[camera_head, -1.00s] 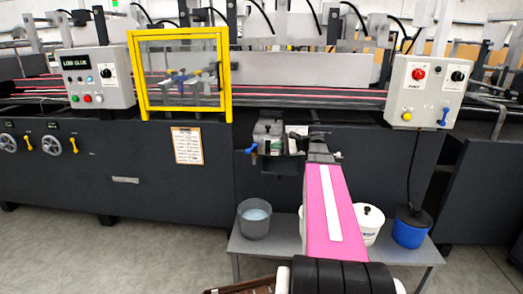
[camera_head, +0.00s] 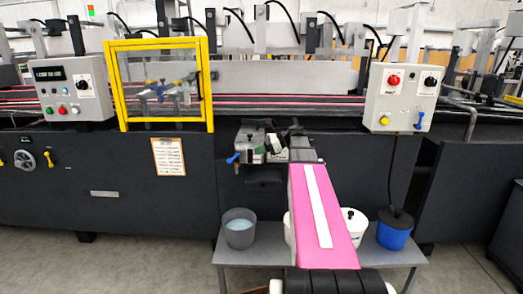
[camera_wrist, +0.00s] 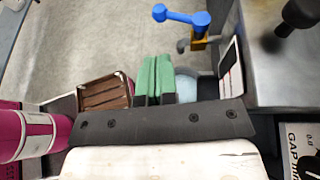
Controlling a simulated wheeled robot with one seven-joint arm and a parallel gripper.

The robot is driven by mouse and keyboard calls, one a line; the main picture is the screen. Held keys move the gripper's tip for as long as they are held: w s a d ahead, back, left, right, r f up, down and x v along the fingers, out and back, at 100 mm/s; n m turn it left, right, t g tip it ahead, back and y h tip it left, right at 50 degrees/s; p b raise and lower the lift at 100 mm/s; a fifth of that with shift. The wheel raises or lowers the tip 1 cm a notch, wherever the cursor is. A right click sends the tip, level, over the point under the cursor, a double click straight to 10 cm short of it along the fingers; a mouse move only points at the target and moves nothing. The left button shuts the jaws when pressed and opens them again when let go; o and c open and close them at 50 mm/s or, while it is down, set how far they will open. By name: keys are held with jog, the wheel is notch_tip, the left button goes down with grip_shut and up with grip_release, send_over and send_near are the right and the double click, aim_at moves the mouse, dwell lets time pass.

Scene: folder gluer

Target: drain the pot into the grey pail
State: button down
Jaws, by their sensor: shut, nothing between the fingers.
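The pot (camera_head: 252,138) is a grey metal box on the dark machine front. A blue valve handle (camera_head: 232,159) sticks out at its lower left. In the wrist view the blue handle (camera_wrist: 180,15) sits on a yellow valve body (camera_wrist: 198,38), ahead of my fingers and apart from them. The grey pail (camera_head: 239,230) stands on the low bench below, with pale blue liquid inside. Part of that liquid seems to show in the wrist view (camera_wrist: 187,88), behind my green fingers. My gripper (camera_wrist: 155,78) is shut and empty, close to the pot in the head view (camera_head: 272,147).
The low bench (camera_head: 262,258) also holds a white tub (camera_head: 354,220) and a blue container (camera_head: 394,232), both right of the pail. A yellow-framed guard (camera_head: 159,127) stands left of the pot. A control box (camera_head: 401,98) is at the right.

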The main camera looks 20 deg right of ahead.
aim_at(232, 159)
jog(key=x, duration=1)
jog(key=shift+a+m+t, duration=0.4)
jog(key=shift+m+t, duration=0.2)
jog(key=shift+t, duration=0.1)
jog(key=a+m+t+h, duration=0.1)
jog(key=m+t, duration=0.1)
jog(key=shift+a+m+t+h, duration=0.15)
jog(key=shift+m+t+h, duration=0.15)
jog(key=shift+t+h, duration=0.1)
jog(key=m+t+h, duration=0.1)
jog(key=w+a+m+t, duration=0.1)
jog(key=shift+a+m+h, duration=0.1)
jog(key=shift+m+h, duration=0.2)
jog(key=shift+h, duration=0.1)
jog(key=shift+w+a+m+t+h, duration=0.45)
jog(key=shift+w+m+t+h, duration=0.25)
jog(key=shift+w+m, duration=0.1)
jog(key=shift+w+a+m+t+h, duration=0.45)
jog(key=shift+w+m+t+h, duration=0.15)
jog(key=shift+w+m+h, duration=0.15)
jog(key=shift+w, duration=0.25)
